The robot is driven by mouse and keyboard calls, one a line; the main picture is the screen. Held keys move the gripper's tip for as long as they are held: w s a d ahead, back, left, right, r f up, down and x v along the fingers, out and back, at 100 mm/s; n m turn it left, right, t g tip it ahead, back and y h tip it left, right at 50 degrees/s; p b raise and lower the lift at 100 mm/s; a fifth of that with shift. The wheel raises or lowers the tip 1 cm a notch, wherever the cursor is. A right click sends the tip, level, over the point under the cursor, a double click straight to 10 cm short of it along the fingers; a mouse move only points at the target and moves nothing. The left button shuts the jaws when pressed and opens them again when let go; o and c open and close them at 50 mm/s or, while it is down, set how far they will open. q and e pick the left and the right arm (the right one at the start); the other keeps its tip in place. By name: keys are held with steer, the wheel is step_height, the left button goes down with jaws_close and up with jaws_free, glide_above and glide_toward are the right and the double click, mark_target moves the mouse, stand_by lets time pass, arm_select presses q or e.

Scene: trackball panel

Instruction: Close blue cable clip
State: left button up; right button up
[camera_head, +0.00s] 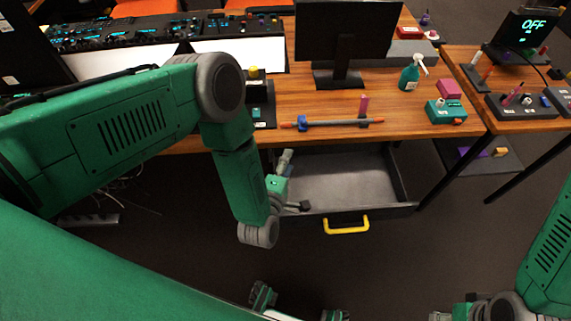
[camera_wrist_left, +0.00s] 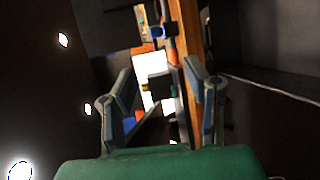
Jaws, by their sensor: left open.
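The blue cable clip (camera_head: 302,122) stands near the front edge of the wooden desk. A grey rod with orange ends (camera_head: 335,122) passes through or against it. The clip also shows in the left wrist view (camera_wrist_left: 162,32), ahead of the fingers. Whether its top is open or closed is too small to tell. My left gripper (camera_head: 294,182) is below and in front of the desk edge, over the open drawer, apart from the clip. In the left wrist view its fingers (camera_wrist_left: 160,82) are spread with nothing between them.
An open grey drawer (camera_head: 345,180) with a yellow handle (camera_head: 346,228) sticks out below the desk (camera_head: 420,105). A pink-topped post (camera_head: 363,105) is near the rod.

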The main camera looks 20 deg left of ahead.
arm_select(q)
steer(key=shift+s, duration=0.35)
arm_select(e)
steer(key=shift+s, duration=0.55)
steer(key=shift+w+f, duration=0.15)
arm_select(q)
steer(key=s+r, duration=0.1)
steer(key=s, duration=1)
steer(key=shift+s+d+r, duration=0.2)
steer(key=shift+s+r, duration=0.15)
steer(key=shift+a, duration=0.15)
arm_select(e)
steer(key=shift+a, duration=0.1)
